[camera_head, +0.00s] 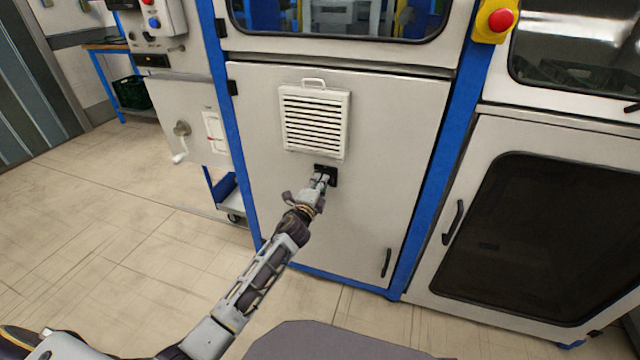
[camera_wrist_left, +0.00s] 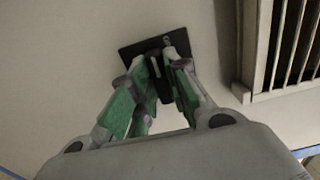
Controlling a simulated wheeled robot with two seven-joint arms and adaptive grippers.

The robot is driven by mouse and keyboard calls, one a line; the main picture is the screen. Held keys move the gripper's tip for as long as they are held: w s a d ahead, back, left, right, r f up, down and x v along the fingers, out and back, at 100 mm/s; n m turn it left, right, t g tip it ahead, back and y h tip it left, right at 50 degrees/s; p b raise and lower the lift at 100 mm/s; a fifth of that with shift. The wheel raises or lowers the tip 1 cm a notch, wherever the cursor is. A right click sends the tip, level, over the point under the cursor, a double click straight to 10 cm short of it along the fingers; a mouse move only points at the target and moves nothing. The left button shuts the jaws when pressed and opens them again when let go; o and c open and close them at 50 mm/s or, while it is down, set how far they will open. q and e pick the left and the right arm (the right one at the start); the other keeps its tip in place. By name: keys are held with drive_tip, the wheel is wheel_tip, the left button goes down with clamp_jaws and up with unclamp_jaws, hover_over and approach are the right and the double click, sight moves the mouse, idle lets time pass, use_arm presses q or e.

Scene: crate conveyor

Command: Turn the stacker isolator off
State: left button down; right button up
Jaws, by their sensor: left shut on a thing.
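The stacker isolator (camera_head: 333,178) is a small black plate with a handle, mounted on the pale cabinet door just below the louvred vent. My left gripper (camera_head: 322,179) reaches up to it from below and covers part of it. In the left wrist view the black isolator plate (camera_wrist_left: 129,54) looks tilted, and the fingers of my left gripper (camera_wrist_left: 163,62) are shut on the handle at its middle. The handle is mostly hidden between the fingers, so its exact angle is hard to tell. My right gripper is not in view.
The louvred vent (camera_head: 315,121) sits close above the isolator. A black door handle (camera_head: 386,262) is at the door's lower right. A red emergency button (camera_head: 500,20) on a yellow box is at the upper right. A crank handle (camera_head: 181,142) projects from the left cabinet. Open floor lies at the left.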

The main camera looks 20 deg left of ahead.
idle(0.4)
use_arm(q)
drive_tip(key=c, duration=1.4)
unclamp_jaws()
drive_tip(key=shift+a, duration=0.1)
drive_tip(key=shift+s, duration=0.2)
drive_tip(key=shift+s+a, duration=0.15)
drive_tip(key=shift+s, duration=5.65)
